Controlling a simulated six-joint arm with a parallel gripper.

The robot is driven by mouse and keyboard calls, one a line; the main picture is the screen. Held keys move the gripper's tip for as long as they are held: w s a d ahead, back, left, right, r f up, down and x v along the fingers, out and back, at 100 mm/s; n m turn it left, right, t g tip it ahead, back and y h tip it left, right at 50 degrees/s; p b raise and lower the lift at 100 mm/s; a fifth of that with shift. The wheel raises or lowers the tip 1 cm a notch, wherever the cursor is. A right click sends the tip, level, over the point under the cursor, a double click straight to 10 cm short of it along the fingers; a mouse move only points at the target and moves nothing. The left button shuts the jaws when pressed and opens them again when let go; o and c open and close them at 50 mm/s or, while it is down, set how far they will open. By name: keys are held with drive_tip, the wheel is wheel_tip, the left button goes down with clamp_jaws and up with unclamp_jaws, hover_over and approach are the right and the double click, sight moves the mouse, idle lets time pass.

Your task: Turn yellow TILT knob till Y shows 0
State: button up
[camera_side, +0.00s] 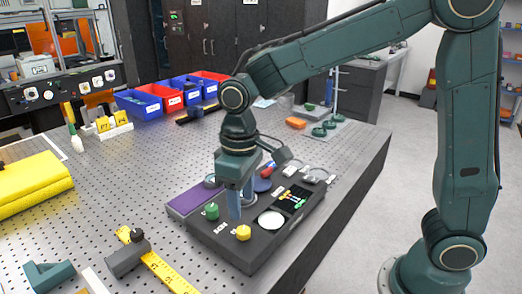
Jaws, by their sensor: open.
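The yellow knob (243,233) stands on top of the dark control box (230,252), near its front corner. A green knob (212,211) stands on the same box, to the left of it. My gripper (236,212) points down over the box, between the two knobs in the picture, with its fingers open. It appears apart from the yellow knob; the exact gap cannot be judged. A round white disc (271,220) and a small panel with coloured marks (294,197) are on the box. No Y reading is legible.
The box sits on a perforated metal table (150,185). A yellow ruler with a dark block (128,256) lies at the front. Yellow foam (30,185) is at the left. Red and blue bins (163,97) stand at the back. An orange item (295,123) lies behind the box.

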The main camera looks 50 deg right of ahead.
wheel_tip(320, 180, up, 7)
drive_tip(key=shift+f, duration=0.2)
drive_tip(key=shift+d, duration=0.15)
idle(1.2)
drive_tip(key=s+d+m+t, duration=0.1)
drive_tip(key=s+d+t, duration=0.1)
drive_tip(key=s+d, duration=0.4)
drive_tip(key=s+d+r+m+t, duration=0.1)
drive_tip(key=s+d+m+t, duration=0.1)
drive_tip(key=s+d, duration=0.5)
drive_tip(key=s+t, duration=0.1)
drive_tip(key=s, duration=0.3)
drive_tip(key=shift+s+m+t, duration=0.2)
drive_tip(key=shift+m+t, duration=0.1)
